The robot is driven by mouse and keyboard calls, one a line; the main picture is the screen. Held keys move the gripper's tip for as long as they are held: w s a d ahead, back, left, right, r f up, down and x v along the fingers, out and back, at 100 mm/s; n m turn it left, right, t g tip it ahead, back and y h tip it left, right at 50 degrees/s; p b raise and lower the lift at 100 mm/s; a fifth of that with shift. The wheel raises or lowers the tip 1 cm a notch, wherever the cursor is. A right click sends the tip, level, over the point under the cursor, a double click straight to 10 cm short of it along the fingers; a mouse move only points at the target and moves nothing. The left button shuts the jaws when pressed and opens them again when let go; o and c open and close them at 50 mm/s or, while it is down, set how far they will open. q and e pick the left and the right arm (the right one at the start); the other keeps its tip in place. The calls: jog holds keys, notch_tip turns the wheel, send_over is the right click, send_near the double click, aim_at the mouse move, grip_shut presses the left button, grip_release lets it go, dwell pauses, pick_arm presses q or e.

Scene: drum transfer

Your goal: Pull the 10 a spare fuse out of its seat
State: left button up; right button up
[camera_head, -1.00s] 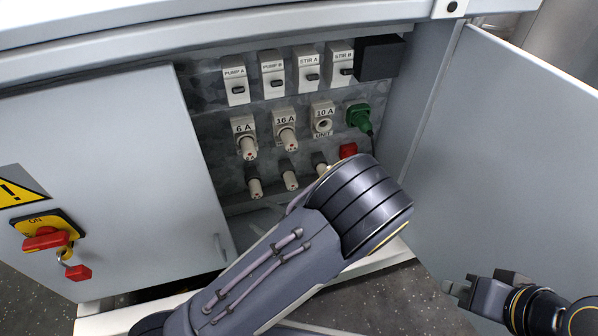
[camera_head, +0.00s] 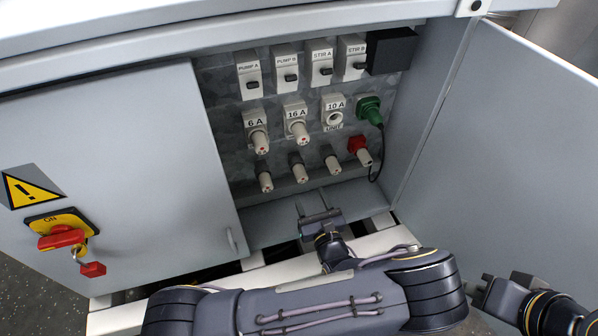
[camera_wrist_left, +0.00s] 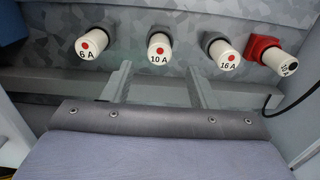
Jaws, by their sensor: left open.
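The 10 A spare fuse (camera_wrist_left: 160,47), a pale cylinder with a red dot, sits in the lower row between the 6 A (camera_wrist_left: 91,43) and 16 A (camera_wrist_left: 222,51) spares. In the head view it is the middle spare fuse (camera_head: 299,168). My left gripper (camera_head: 318,213) is open and empty below that row. In the wrist view its two fingers (camera_wrist_left: 156,85) point toward the panel, below the 10 A fuse and apart from it. My right gripper (camera_head: 483,292) is at the lower right, away from the panel; its jaws are unclear.
Above the spares are 6 A, 16 A and 10 A holders; the 10 A holder (camera_head: 334,118) shows an open round hole. A red seat (camera_head: 356,144) holds a dark-tipped fuse. A green plug (camera_head: 370,110) has a hanging black cable. Cabinet doors flank the opening.

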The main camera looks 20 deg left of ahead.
aim_at(303, 180)
pick_arm(q)
jog(key=shift+x, duration=4.15)
grip_shut()
jog(key=shift+s, duration=0.15)
jog(key=shift+p+v, duration=0.65)
jog(key=shift+v, duration=2.2)
